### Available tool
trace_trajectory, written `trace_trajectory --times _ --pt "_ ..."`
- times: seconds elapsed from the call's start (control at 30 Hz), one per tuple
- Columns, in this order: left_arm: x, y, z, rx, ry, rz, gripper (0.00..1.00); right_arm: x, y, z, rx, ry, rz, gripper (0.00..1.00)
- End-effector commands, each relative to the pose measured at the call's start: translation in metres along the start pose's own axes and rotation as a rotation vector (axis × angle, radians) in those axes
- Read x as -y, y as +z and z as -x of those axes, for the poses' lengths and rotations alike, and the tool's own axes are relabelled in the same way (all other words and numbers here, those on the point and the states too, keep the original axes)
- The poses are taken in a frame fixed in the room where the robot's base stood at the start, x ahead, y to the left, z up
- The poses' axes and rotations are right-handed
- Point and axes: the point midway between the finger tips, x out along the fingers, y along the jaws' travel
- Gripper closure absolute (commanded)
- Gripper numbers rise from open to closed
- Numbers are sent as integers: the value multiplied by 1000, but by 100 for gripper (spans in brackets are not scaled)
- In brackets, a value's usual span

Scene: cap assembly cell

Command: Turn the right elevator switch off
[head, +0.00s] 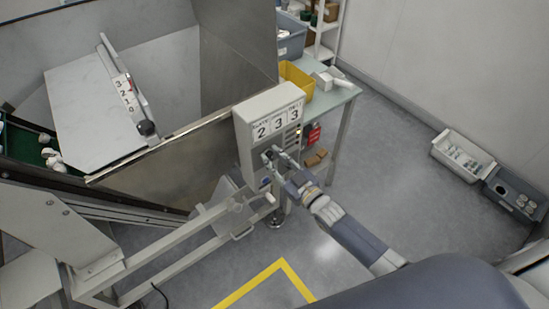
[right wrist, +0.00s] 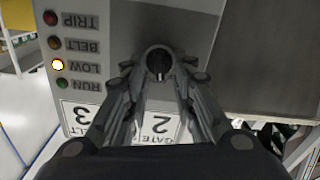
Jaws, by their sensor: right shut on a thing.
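The elevator's control box (head: 248,122) is light grey, with number plates reading 2, 3, 3 on its face. In the right wrist view the same box (right wrist: 112,20) appears upside down. A round black switch knob (right wrist: 159,62) with a pale pointer mark sits on its face. My right gripper (head: 273,157) is at the lower front of the box. In the right wrist view its fingers (right wrist: 159,72) are on both sides of the knob, shut on it. My left gripper is in neither view.
Indicator lamps marked TRIP, BELT, LOW and RUN line the box; the LOW lamp (right wrist: 57,64) glows. A steel hopper (head: 235,50) stands behind it. A green table (head: 328,97) holds a yellow bin (head: 297,78). Grey bins (head: 462,157) lie on the floor at right.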

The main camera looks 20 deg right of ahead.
Motion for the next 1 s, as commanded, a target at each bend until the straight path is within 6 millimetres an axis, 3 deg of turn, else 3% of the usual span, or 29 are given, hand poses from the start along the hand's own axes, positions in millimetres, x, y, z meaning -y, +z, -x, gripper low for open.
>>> trace_trajectory --times 0.5,1.0 --pt "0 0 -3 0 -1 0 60 6 2 0 0 -1 415 99" --pt "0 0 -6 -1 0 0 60 7 3 1 2 -2 579 99"
